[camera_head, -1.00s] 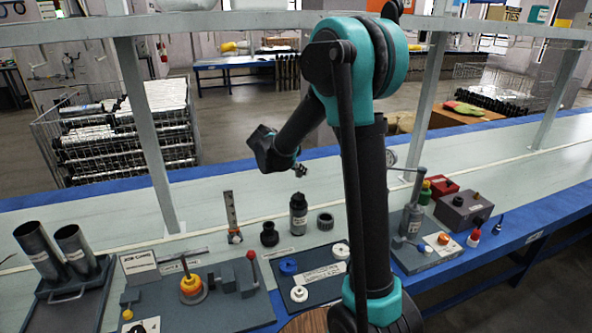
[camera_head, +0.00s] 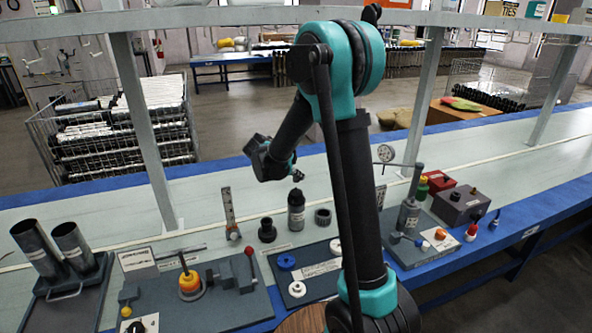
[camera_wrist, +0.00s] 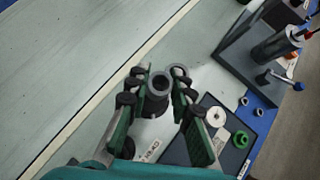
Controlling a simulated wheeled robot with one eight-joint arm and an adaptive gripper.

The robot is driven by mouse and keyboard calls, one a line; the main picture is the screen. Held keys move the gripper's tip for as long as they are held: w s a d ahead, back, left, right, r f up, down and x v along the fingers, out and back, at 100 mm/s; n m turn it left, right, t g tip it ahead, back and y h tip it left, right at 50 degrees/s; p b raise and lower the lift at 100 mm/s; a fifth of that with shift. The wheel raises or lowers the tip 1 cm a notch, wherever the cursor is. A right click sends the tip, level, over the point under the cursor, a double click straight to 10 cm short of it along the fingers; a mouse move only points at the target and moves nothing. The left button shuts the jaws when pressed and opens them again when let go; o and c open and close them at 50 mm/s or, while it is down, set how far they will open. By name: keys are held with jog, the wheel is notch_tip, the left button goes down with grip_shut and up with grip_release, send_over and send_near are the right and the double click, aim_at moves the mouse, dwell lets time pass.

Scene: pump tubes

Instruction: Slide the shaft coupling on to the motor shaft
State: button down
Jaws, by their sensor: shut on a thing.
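My gripper (camera_wrist: 160,82) is at the middle of the wrist view, its green and black fingers on both sides of a dark hollow cylinder, which looks like the shaft coupling (camera_wrist: 157,98). In the head view my gripper (camera_head: 297,178) hangs low above the bench; what it holds is too small to make out there. Just below it stands a dark upright cylinder with a label and a narrow top (camera_head: 296,212), perhaps the motor with its shaft. I cannot tell whether coupling and shaft touch. A dark ring (camera_head: 322,216) stands to its right.
A black stepped part (camera_head: 267,231) stands left of the labelled cylinder. A dark tray (camera_head: 318,285) with blue and white rings lies in front. A press-like station (camera_head: 409,216) stands at the right, a fixture with a red-knobbed lever (camera_head: 251,255) at the left.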

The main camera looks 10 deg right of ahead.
jog(key=shift+f, duration=0.85)
jog(key=shift+f, duration=1.25)
dwell(0.8)
jog(key=c, duration=1.3)
grip_release()
jog(key=shift+o, duration=0.2)
jog(key=v, duration=1.2)
